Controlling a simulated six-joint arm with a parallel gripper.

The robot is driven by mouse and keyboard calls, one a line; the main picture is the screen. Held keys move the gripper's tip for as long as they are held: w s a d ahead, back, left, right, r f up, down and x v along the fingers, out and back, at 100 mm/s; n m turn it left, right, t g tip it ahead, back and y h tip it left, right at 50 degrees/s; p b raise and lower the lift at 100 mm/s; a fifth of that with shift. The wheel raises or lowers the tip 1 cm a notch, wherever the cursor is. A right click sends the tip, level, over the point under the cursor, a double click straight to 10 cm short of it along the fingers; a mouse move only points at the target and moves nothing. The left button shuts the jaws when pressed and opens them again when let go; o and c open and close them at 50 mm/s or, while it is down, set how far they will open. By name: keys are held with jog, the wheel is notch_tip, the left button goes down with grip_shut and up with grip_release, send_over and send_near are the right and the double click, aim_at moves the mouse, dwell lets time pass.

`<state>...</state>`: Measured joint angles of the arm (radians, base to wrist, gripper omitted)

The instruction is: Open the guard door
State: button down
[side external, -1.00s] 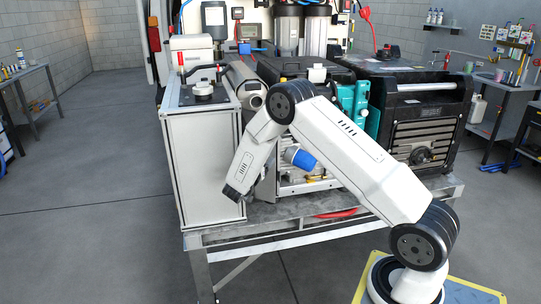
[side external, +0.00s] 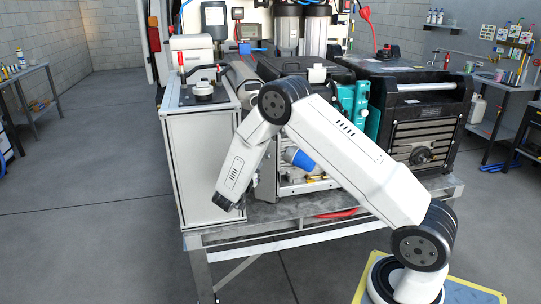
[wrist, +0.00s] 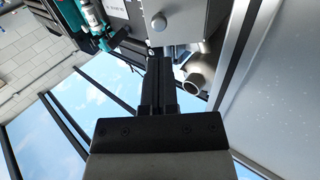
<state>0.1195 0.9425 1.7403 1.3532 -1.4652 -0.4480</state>
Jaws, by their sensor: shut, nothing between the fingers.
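A tall cabinet with pale panels in an aluminium frame (side external: 201,170) stands at the left of the bench; I cannot tell for certain which panel is the guard door. In the wrist view a large pale panel (wrist: 285,95) with an aluminium edge fills the right side. My gripper (wrist: 160,60) is shut and empty, its dark fingers side by side. The fingers point toward a grey metal plate (wrist: 183,18) and lie left of the panel's edge; contact cannot be told. In the side view my wrist is in front of the cabinet's lower right part, and the fingers are hidden.
A round metal pipe end (wrist: 194,83) is close to the right of my fingers. Black machines (side external: 414,110) and a teal part (side external: 356,105) stand to the right of the cabinet. The floor at the left is clear.

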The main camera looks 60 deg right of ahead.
notch_tip(320, 180, up, 5)
jog(key=s+d+r+m+t+y, duration=0.1)
jog(key=s+d+r+t+y, duration=0.1)
jog(key=d+t, duration=0.45)
jog(key=s+d+r+m+t+y, duration=0.1)
jog(key=d+t+y, duration=0.1)
jog(key=d+t, duration=0.45)
jog(key=s+a+f+m+t+y, duration=0.1)
jog(key=s+a+f+t+y, duration=0.1)
jog(key=s+f+y, duration=0.6)
jog(key=shift+s+a+f+m+y, duration=0.25)
jog(key=shift+a+f+m+y, duration=0.25)
jog(key=shift+y, duration=0.5)
jog(key=shift+d, duration=0.1)
jog(key=x, duration=1)
jog(key=shift+r, duration=0.15)
